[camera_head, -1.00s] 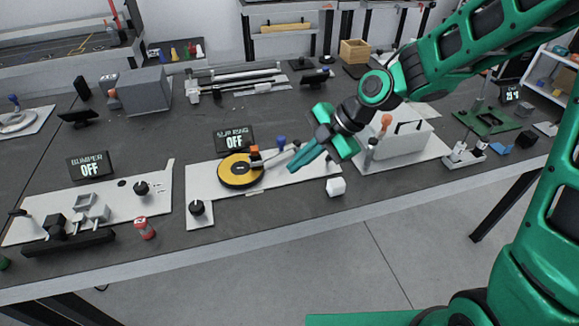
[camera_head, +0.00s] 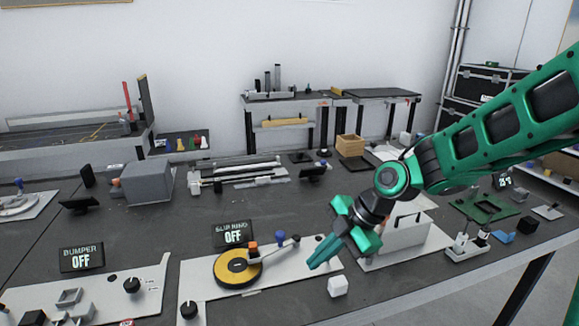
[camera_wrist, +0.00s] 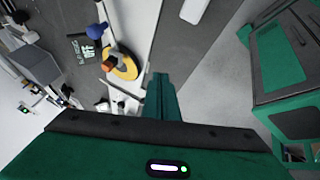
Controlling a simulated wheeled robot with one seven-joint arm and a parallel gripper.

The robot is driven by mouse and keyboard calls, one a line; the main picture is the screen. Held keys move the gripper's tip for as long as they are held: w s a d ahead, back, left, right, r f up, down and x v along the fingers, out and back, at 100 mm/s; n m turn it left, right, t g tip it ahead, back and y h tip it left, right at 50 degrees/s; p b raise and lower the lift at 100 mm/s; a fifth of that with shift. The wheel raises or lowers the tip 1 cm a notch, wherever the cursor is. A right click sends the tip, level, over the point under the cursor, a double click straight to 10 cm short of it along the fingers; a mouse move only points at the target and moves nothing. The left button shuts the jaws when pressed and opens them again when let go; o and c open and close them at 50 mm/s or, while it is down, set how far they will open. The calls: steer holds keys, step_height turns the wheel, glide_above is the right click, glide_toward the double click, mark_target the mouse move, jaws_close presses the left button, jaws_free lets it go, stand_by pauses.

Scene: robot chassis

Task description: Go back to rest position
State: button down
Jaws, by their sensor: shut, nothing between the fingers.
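My gripper (camera_head: 322,252) is green, shut and empty. In the head view it hangs in the air above the right part of the slip ring board (camera_head: 205,288), pointing down and left. The yellow slip ring disc (camera_head: 237,267) lies to its left, and a white cube (camera_head: 338,286) is below it. In the wrist view the shut fingers (camera_wrist: 161,85) point up the picture, and the yellow disc (camera_wrist: 124,64) shows to their left. My arm reaches in from the right edge of the head view.
The bumper board (camera_head: 150,287) is at the front left. A white box (camera_head: 400,235) stands close behind my gripper on the right. A green plate (camera_head: 490,207) is at the far right. A grey box (camera_head: 148,184) and a wooden box (camera_head: 350,145) stand farther back. The air above the table is free.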

steer(key=s+d+r+m+h, duration=0.1)
steer(key=s+d+m+h, duration=0.25)
steer(key=d+m, duration=0.6)
steer(key=s+d+r+m+h, duration=0.15)
steer(key=s+d+m, duration=0.35)
steer(key=d, duration=0.8)
steer(key=s+d+r+m+g+h, duration=0.1)
steer(key=s+d+m, duration=1)
steer(key=s+m, duration=0.3)
steer(key=shift+r+m, duration=0.2)
steer(key=shift+m, duration=0.55)
steer(key=shift+w+f, duration=0.25)
steer(key=shift+w, duration=0.35)
